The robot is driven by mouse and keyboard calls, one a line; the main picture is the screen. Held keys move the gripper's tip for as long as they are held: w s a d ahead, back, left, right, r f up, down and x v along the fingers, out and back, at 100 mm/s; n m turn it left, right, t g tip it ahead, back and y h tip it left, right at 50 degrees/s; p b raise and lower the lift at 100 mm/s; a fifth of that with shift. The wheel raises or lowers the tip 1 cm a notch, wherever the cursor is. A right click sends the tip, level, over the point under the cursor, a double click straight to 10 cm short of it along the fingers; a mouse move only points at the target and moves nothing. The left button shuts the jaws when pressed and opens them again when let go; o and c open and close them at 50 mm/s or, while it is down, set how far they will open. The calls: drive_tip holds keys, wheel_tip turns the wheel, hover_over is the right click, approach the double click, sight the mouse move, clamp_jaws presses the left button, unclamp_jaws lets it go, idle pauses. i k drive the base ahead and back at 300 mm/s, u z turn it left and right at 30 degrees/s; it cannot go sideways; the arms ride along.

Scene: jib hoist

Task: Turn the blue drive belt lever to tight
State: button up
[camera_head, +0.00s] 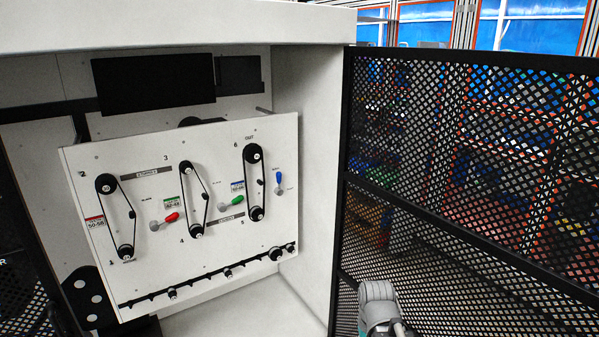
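The blue drive belt lever (279,179) is on the right part of a white panel (140,270) in the head view. Its blue handle points nearly straight up from a grey pivot. Small lettering sits above it and to its right, too small to read surely. A black belt (266,185) runs around two pulleys just left of the lever. A red lever (172,217) and a green lever (237,200) on the same panel both point right and slightly up. My gripper is not in view. A grey part of my arm shows at the bottom, apart from the panel.
The panel sits inside a white cabinet, with the cabinet's side wall (315,170) to its right. A black mesh door (440,66) stands open on the right. Two more belts hang on the panel to the left. A rail with knobs (228,272) runs along its lower edge.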

sight(278, 191)
drive_tip(key=i, duration=1.25)
drive_tip(key=u, duration=0.55)
